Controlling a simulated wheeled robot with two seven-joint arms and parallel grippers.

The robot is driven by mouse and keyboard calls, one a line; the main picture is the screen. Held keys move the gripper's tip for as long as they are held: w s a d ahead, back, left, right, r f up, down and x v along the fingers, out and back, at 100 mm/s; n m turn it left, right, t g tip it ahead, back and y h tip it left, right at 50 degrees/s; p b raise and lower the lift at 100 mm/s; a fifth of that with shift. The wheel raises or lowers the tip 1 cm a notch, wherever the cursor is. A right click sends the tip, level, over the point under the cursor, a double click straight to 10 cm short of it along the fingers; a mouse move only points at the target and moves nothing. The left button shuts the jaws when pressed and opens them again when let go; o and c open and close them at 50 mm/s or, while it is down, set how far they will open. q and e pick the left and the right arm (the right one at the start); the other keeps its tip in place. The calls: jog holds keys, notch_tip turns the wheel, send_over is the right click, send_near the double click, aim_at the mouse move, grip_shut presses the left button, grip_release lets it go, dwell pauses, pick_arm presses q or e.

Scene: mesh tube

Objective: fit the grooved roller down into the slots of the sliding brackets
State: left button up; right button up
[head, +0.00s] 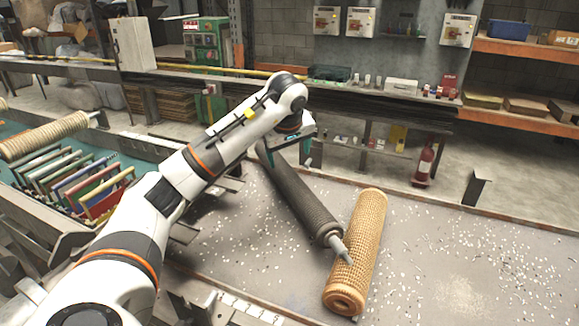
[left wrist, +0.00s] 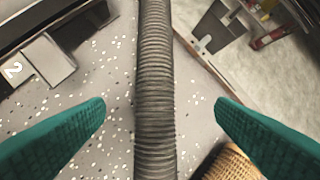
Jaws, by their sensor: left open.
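The grooved roller (head: 300,200) is a dark grey ribbed cylinder with a pale pointed shaft end, lying slantwise on the speckled table. Its near shaft tip meets or overlaps the tan mesh tube (head: 362,235) in the head view. My left gripper (head: 290,143) is over the roller's far part. In the left wrist view its teal fingers (left wrist: 160,108) are spread, with the ribbed roller (left wrist: 155,80) running between them and a gap on each side. A grey metal block marked 2 (left wrist: 40,68) shows there; I cannot tell if it is a sliding bracket. My right gripper is out of view.
A numbered strip (head: 248,308) lies at the table's front edge. A rack of colourful frames (head: 85,180) and a tan roll (head: 45,135) are at left. A dark upright bracket (head: 476,187) stands at the far right edge. The table's right side is clear except for pale flecks.

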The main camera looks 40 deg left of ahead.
pick_arm(q)
jog(key=shift+v, duration=1.2)
